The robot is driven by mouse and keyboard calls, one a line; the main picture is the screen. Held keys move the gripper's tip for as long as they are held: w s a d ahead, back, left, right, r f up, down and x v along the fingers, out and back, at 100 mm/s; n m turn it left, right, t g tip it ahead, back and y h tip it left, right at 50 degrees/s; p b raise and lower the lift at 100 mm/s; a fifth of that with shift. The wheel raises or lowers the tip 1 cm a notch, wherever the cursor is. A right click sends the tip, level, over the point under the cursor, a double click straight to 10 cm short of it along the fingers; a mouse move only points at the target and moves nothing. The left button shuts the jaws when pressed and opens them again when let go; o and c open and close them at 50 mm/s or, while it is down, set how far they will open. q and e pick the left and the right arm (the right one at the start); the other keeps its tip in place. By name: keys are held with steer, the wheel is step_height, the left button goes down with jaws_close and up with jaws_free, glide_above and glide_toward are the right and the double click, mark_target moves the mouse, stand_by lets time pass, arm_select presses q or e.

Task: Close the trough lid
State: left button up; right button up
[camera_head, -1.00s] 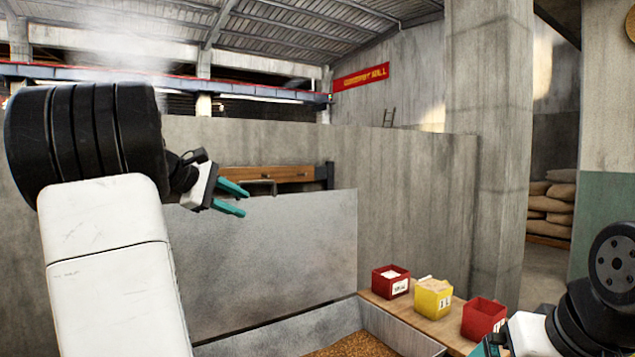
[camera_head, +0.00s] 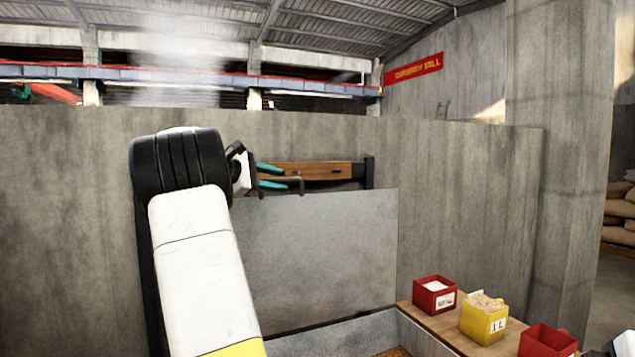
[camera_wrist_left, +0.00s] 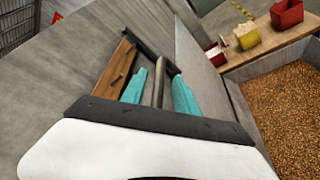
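The trough lid (camera_head: 325,255) is a grey metal panel standing upright at the back of the trough. A bar handle (camera_head: 297,181) is at its top edge. The trough (camera_wrist_left: 242,105) holds golden grain (camera_wrist_left: 285,90), and the lid stands open above it. My left gripper (camera_head: 270,176) is at the handle with its teal fingers apart. In the left wrist view the handle bar (camera_wrist_left: 158,82) lies between the two open fingers of my left gripper (camera_wrist_left: 160,92); contact cannot be told. Only a sliver of my right arm shows at the lower right corner.
A wooden ledge (camera_head: 418,318) right of the trough bears a red box (camera_head: 434,300), a yellow box (camera_head: 482,325) and another red box (camera_head: 548,343). A wooden beam (camera_head: 320,171) with dark brackets is behind the lid's top. A concrete wall (camera_head: 60,220) stands behind.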

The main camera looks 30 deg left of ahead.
arm_select(q)
steer(key=shift+x, duration=1.2)
jaws_close()
steer(key=shift+s, duration=0.1)
stand_by(0.5)
